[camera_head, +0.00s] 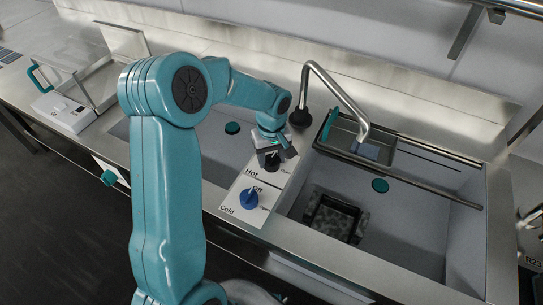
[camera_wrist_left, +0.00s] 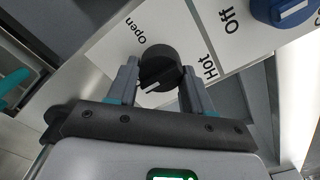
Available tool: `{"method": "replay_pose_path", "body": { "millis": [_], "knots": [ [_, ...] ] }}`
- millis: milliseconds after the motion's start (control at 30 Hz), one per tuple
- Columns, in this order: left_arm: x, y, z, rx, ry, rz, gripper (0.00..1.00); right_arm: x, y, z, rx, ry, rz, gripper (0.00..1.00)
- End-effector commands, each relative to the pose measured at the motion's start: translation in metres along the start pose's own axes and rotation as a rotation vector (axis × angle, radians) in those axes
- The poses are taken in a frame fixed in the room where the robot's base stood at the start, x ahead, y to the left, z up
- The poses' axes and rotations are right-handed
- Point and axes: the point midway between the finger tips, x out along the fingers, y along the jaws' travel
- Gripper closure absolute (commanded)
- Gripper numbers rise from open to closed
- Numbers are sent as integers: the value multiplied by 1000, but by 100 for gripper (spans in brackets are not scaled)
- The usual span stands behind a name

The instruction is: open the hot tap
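The hot tap's knob (camera_wrist_left: 160,68) is black and round, with a white mark on its lower-left side in the left wrist view. It sits on a white panel (camera_wrist_left: 105,50) beside the word "Hot", with "Open" printed above it. In the head view the knob (camera_head: 272,163) shows just below my left gripper (camera_head: 270,155). In the left wrist view my left gripper (camera_wrist_left: 160,85) has one finger on each side of the knob. I cannot tell whether the fingers press on it. My right gripper is not in view.
A blue cold knob (camera_head: 250,198) stands close by on the same panel, next to the word "Off". The bent metal faucet (camera_head: 340,88) rises behind. Sink basins (camera_head: 410,210) lie on both sides of the panel. A clear-lidded machine (camera_head: 72,110) stands at the left.

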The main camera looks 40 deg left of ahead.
Motion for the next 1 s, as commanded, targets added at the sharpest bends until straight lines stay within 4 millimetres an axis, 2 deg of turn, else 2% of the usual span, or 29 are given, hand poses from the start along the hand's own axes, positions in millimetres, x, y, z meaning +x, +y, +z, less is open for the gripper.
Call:
{"method": "replay_pose_path", "body": {
  "millis": [33, 67, 100, 367, 567, 1000],
  "knots": [
    [0, 0, 0, 0, 0, 0, 67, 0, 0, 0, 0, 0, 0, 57],
    [0, 0, 0, 0, 0, 0, 77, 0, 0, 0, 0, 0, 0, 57],
    [0, 0, 0, 0, 0, 0, 81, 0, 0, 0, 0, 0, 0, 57],
    [-1, 0, 0, 20, 0, 0, 81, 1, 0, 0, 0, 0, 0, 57],
    [-1, 0, 0, 106, 0, 1, 81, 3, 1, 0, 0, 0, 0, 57],
    [-2, 1, 0, 492, 2, 1, 81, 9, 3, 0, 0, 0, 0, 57]
  ]
}}
